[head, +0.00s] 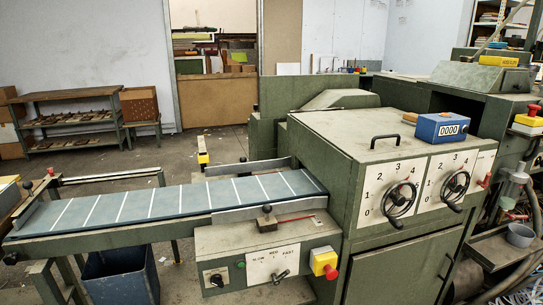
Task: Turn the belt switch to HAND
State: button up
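A green control box (210,248) sits below the right end of the feed belt (150,205). At its lower left is a small pale plate with a black rotary knob (216,280), which looks like the belt switch. Its lettering is too small to read, so I cannot tell its position. To its right is a white plate marked SLOW, MED and FAST (262,264) with a dark lever (281,275). My gripper is not in view.
A yellow box with a red button (325,263) is on the box's right. A blue bin (120,276) stands under the belt. Two black handwheels (399,198) and (455,186) are on the machine front at right.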

aim_at(216, 280)
jog(key=j+z, duration=0.35)
jog(key=k+j+z, duration=0.15)
jog(key=z, duration=0.2)
jog(key=k+j+z, duration=0.15)
jog(key=z, duration=0.2)
jog(key=j, duration=0.1)
